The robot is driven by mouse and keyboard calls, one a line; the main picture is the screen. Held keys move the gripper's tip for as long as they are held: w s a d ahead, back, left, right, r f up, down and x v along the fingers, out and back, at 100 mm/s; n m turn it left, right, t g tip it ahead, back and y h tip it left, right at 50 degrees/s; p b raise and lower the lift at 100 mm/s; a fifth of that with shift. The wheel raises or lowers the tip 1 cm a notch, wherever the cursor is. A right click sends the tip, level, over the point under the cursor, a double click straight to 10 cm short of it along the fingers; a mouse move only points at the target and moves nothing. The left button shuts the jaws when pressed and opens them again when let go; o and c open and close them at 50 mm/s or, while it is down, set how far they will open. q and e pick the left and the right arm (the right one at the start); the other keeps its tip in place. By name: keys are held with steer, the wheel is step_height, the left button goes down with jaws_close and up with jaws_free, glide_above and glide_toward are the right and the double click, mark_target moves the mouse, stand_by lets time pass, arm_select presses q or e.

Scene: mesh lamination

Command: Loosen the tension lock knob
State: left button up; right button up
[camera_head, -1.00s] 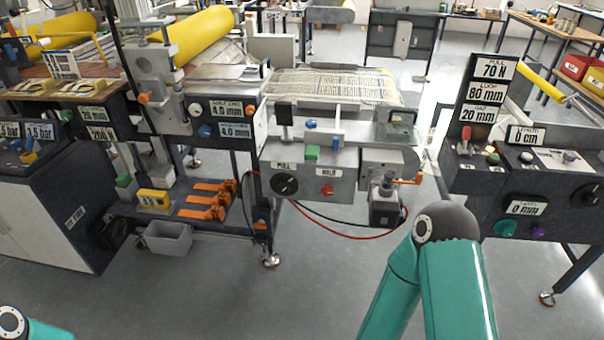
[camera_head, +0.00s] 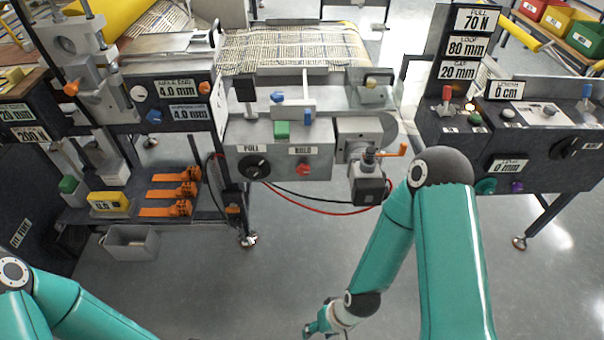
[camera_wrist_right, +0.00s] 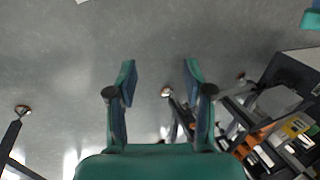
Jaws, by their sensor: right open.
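No knob carries a readable tension lock label. The centre machine's front panel has a black knob (camera_head: 252,166) under the PULL label and a red knob (camera_head: 303,170) under the HOLD label. An orange-handled lever (camera_head: 390,152) sticks out at the right of that panel, above a dark block (camera_head: 370,188). My right gripper (camera_head: 320,330) is low over the floor at the bottom edge, well below the panel and partly cut off. In the right wrist view its two fingers (camera_wrist_right: 159,66) are apart, with only floor between them. My left arm shows at lower left; its gripper is out of frame.
A right-hand console (camera_head: 520,150) has readouts, a red lever and several knobs. A shelf with orange clamps (camera_head: 175,190) and a grey bin (camera_head: 131,242) stand at left. Red and black cables hang below the panel. The floor in front is clear.

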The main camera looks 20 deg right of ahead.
steer(key=shift+o, duration=0.8)
steer(key=w+f+m+t+b, duration=0.1)
steer(key=w+f+m+b, duration=0.1)
steer(key=w+b, duration=0.2)
steer(key=w+d+f+m+t+h+b, duration=0.1)
steer(key=w+f+m+t+b, duration=0.1)
steer(key=w+m+b, duration=0.1)
steer(key=shift+w+d+f+b, duration=0.3)
steer(key=shift+w+b, duration=0.25)
steer(key=shift+w, duration=0.65)
steer(key=m+t+h+b, duration=0.8)
steer(key=m+t+b, duration=0.6)
steer(key=m+b, duration=1.7)
glide_toward(303, 173)
steer(key=shift+m, duration=0.5)
steer(key=x, duration=1)
steer(key=shift+p, duration=0.35)
